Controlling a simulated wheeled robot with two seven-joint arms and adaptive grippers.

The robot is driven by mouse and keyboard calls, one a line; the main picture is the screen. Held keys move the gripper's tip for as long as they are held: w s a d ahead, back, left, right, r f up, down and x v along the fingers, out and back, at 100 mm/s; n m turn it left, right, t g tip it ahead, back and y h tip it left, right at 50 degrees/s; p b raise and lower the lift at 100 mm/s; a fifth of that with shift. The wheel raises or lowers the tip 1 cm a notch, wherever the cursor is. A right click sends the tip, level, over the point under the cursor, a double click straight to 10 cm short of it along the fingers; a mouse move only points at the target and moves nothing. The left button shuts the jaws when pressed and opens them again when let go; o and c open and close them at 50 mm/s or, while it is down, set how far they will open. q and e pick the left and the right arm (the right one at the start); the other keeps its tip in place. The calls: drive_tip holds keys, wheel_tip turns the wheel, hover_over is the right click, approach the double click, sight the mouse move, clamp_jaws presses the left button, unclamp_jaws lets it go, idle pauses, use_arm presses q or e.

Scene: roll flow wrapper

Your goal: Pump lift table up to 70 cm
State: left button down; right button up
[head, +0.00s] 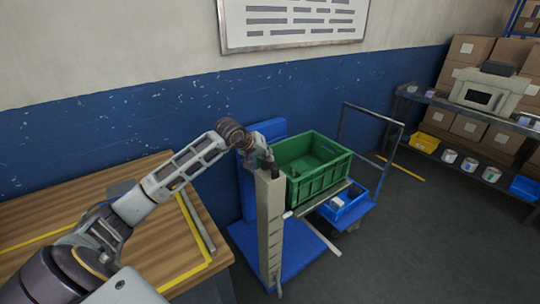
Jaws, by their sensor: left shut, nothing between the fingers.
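The lift table has a blue base plate (295,250) on the floor and a blue upright mast (248,195) behind. A tall beige post (270,225) with marks too small to read stands at its near side. A green crate (320,180) sits high beside the post, apparently on the lift's platform, which is largely hidden. My left gripper (268,160) is at the top of the beige post, close to the crate's left corner. Its fingers are small and dark; it is shut with nothing held. Whether it touches the post, I cannot tell. My right gripper is out of view.
A wooden workbench (120,200) with yellow tape lies at left under my arm. A cart with a grey handle frame (373,115) and a small blue bin (347,203) stands right of the lift. Shelves (455,155) with boxes stand far right. The floor at lower right is clear.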

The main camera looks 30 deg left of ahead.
use_arm(q)
drive_tip(key=shift+r+p, duration=0.95)
drive_tip(key=shift+r, duration=1.55)
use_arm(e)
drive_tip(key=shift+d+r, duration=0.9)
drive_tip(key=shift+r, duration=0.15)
use_arm(q)
drive_tip(key=shift+r, duration=0.1)
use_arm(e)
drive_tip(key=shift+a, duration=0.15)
use_arm(q)
drive_tip(key=shift+r+p, duration=0.4)
drive_tip(key=shift+r, duration=0.3)
wheel_tip(320, 180, up, 3)
drive_tip(key=shift+r+p, duration=0.2)
drive_tip(key=shift+p, duration=0.55)
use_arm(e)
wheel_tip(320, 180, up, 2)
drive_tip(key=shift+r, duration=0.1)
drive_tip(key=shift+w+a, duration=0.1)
